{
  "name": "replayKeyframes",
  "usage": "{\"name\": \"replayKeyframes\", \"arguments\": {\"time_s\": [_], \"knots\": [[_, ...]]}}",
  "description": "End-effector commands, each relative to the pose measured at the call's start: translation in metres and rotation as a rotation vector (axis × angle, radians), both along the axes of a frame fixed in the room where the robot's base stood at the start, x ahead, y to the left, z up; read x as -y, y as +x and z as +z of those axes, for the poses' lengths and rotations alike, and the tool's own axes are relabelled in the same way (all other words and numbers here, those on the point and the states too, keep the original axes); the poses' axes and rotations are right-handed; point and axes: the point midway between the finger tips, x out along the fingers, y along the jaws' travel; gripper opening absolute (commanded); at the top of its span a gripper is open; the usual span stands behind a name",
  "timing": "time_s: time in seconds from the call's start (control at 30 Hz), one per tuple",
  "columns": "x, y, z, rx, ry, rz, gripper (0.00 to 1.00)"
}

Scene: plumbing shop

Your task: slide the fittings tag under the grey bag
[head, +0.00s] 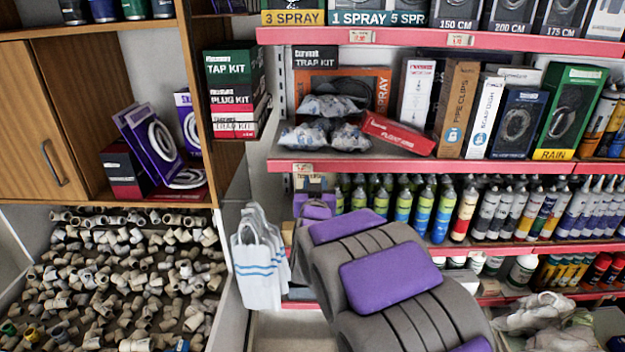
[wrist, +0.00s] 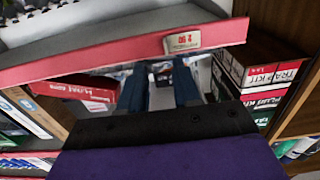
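A small pale price tag (head: 301,168), which I take for the fittings tag, sits on the red edge of the middle shelf near its left end. My gripper (head: 311,184) is just below the tag, partly hidden by my arm. In the wrist view its dark fingers (wrist: 160,85) are apart; contact with the tag cannot be told.
A red box (head: 398,132) leans right of the bags. Kit boxes (head: 235,90) stack at the left by the wooden cabinet. White striped carrier bags (head: 260,260) hang left of my arm. Bottles (head: 425,210) fill the shelf below. The upper red shelf edge (head: 410,40) overhangs.

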Motion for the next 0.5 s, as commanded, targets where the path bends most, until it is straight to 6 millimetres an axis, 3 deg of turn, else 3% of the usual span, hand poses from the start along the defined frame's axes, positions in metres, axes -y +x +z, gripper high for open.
{"name": "replayKeyframes", "arguments": {"time_s": [0.5], "knots": [[-0.003, -0.089, -0.001, 0.000, -0.001, 0.002, 0.32]]}}
